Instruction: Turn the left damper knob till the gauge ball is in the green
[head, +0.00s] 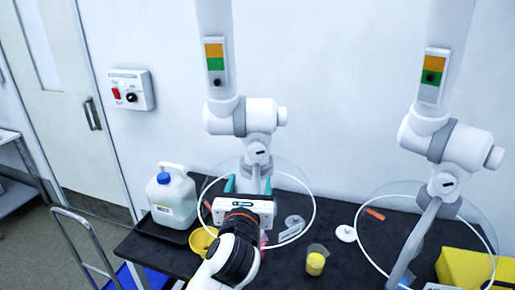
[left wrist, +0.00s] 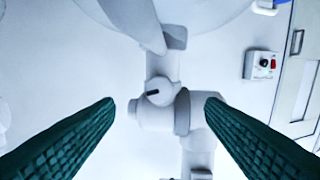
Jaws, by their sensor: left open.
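The left white extraction arm (head: 215,20) carries a gauge (head: 214,55) with orange over green over grey. Its dark ball (head: 217,82) sits in the grey, below the green. A pale round stub on that arm's joint, which looks like the left damper knob (head: 283,116), points right; it also shows in the left wrist view (left wrist: 133,114), which is upside down. My left gripper (head: 249,184) is open and empty, below the joint in the head view. Its teal fingers spread to either side of the joint in the wrist view, apart from it. My right gripper is not in view.
A second extraction arm (head: 440,115) with its own gauge (head: 433,75) stands at right. Clear hoods hang over a black bench (head: 330,250) holding a jug (head: 172,197), a yellow-filled beaker (head: 315,262) and a yellow box (head: 465,270). A wall switch box (head: 131,90) is left.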

